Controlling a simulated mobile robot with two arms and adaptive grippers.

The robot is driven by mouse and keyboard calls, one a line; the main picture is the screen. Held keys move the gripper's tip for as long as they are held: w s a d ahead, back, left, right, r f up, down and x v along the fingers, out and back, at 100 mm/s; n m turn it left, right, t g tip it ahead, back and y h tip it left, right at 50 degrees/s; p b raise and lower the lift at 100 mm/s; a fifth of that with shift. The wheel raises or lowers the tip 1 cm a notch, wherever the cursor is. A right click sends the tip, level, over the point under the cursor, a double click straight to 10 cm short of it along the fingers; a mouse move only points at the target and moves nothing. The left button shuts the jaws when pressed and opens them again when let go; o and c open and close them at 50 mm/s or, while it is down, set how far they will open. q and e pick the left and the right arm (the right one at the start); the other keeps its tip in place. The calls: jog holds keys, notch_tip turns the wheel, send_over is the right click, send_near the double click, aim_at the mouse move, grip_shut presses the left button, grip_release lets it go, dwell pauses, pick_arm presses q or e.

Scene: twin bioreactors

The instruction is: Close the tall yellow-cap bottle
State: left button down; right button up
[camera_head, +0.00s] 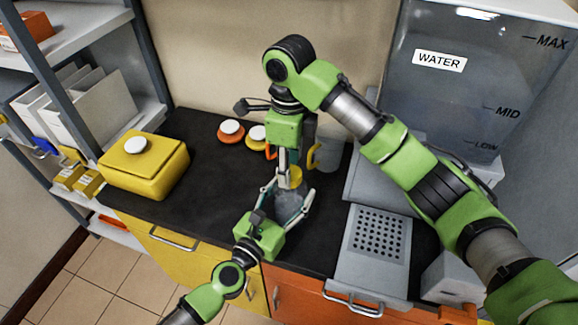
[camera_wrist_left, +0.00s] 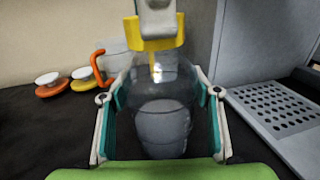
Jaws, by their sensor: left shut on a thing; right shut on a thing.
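The tall clear bottle (camera_head: 288,208) stands upright on the black counter. My left gripper (camera_head: 287,194) is shut around its body from the front; in the left wrist view its fingers flank the bottle (camera_wrist_left: 160,120). My right gripper (camera_head: 287,166) reaches down from above and is shut on the yellow cap (camera_head: 295,177). In the left wrist view the cap (camera_wrist_left: 157,45) is directly above the bottle's top, roughly centred. I cannot tell whether it is seated on the neck, because the cap and the right fingers (camera_wrist_left: 158,20) hide the neck.
A yellow box (camera_head: 145,170) stands left. A perforated grey plate (camera_head: 378,240) and the water tank (camera_head: 470,95) are right. The counter left of the bottle is clear.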

jog(key=o, duration=0.8)
jog(key=shift+r, duration=2.25)
jog(key=shift+c, duration=0.3)
